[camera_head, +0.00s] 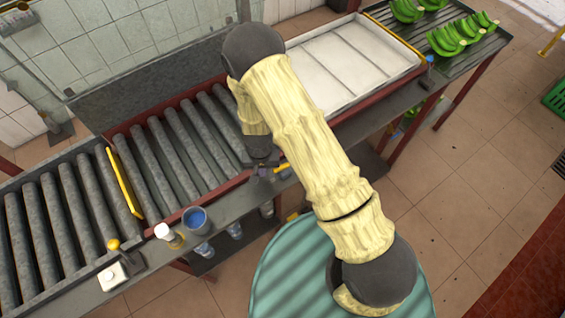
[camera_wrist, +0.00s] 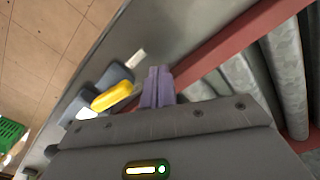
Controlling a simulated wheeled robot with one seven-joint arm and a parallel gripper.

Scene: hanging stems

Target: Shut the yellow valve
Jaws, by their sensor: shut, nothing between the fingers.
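The yellow valve handle (camera_wrist: 112,96) is a rounded yellow bar in the wrist view. It sits by blue-grey parts (camera_wrist: 116,75) on the grey counter, just left of my fingers. My gripper (camera_wrist: 158,80) has its two purple-grey fingers together with nothing between them. A small gap shows between the fingers and the handle in the picture; I cannot tell the depth. In the head view my gripper (camera_head: 272,171) is low over the counter edge beside the rollers, and my arm hides most of the area around it.
Rollers (camera_head: 175,150) with a red rail lie left of my gripper. A blue cup (camera_head: 195,219), a white-capped bottle (camera_head: 167,235) and a yellow-knobbed lever box (camera_head: 115,268) stand along the counter. A white tray (camera_head: 345,60) and green bananas (camera_head: 462,33) are at the back right.

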